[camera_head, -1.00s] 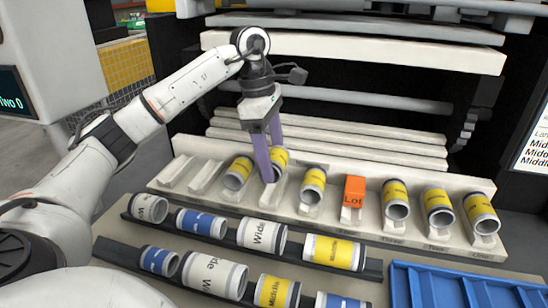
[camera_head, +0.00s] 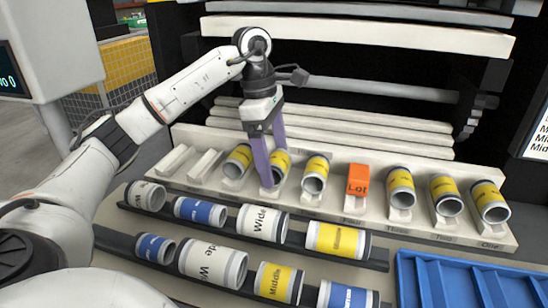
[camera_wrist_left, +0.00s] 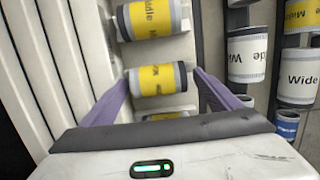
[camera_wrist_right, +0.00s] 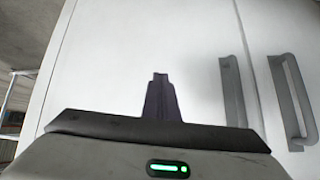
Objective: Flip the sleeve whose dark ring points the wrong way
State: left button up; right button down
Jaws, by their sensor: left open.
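A row of yellow-banded sleeves lies in the cradles of a pale rack (camera_head: 420,225). My left gripper (camera_head: 266,172) is open, fingers pointing down at one yellow sleeve (camera_head: 281,164). In the left wrist view this sleeve (camera_wrist_left: 157,80) lies between the spread fingers (camera_wrist_left: 160,90), with gaps at its ends. Its dark ring seems to be at the right end there. The neighbouring sleeve (camera_wrist_left: 150,18) seems to have its dark ring at the left end. My right gripper (camera_wrist_right: 160,95) shows only in its wrist view, fingers together and empty.
An orange Lot block (camera_head: 357,180) stands in the rack among the sleeves. Blue, white and yellow sleeves lie on dark rails (camera_head: 295,243) in front. A blue tray (camera_head: 470,280) is at front right. A white panel with handles (camera_wrist_right: 290,100) faces my right wrist.

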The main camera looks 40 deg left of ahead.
pick_arm(q)
notch_tip(320, 180, up, 16)
jog(key=a+p, duration=0.1)
jog(key=p, duration=0.9)
jog(key=shift+s+a, duration=0.3)
jog(key=shift+s, duration=0.15)
pick_arm(e)
notch_tip(320, 180, up, 7)
jog(key=d, duration=0.2)
jog(key=shift+s, duration=0.4)
jog(key=shift+s, duration=0.1)
